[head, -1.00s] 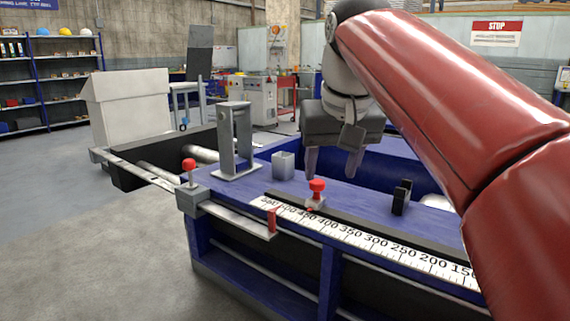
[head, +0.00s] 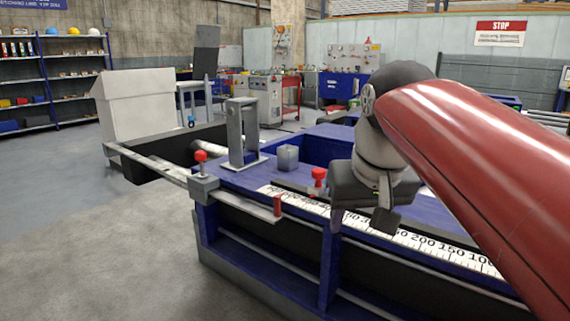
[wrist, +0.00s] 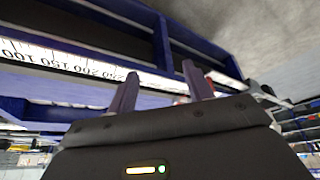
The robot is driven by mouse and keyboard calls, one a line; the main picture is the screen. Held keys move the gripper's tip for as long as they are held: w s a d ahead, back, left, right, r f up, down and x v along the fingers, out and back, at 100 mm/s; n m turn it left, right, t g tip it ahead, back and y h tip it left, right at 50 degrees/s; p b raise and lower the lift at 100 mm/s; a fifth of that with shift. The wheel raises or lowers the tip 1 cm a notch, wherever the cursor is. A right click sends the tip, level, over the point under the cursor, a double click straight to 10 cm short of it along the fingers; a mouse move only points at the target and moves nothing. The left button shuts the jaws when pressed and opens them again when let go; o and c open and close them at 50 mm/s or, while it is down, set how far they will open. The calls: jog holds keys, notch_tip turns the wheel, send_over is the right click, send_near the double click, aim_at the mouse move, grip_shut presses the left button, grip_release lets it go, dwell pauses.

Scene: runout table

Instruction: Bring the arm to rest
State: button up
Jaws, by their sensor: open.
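My gripper (head: 358,220) hangs from my red arm in front of the runout table's scale edge in the head view. In the wrist view its two fingers (wrist: 158,90) stand apart with nothing held between them. The blue runout table (head: 225,181) carries a white number scale (head: 420,243) along its front edge. A red-knobbed stop (head: 318,177) stands on the table just left of my gripper. My gripper and arm hide part of the scale and the table's right side.
A white box (head: 140,105) stands behind on the left. The floor (head: 120,250) at front left is clear.

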jog(key=s+d+f, duration=0.2)
jog(key=s+f, duration=0.4)
jog(key=f, duration=0.4)
jog(key=s+d+f+m, duration=0.1)
jog(key=s+d+f, duration=0.1)
jog(key=s+f, duration=0.4)
notch_tip(320, 180, down, 4)
jog(key=shift+d+r+t, duration=0.15)
jog(key=shift+t, duration=0.25)
dwell(1.6)
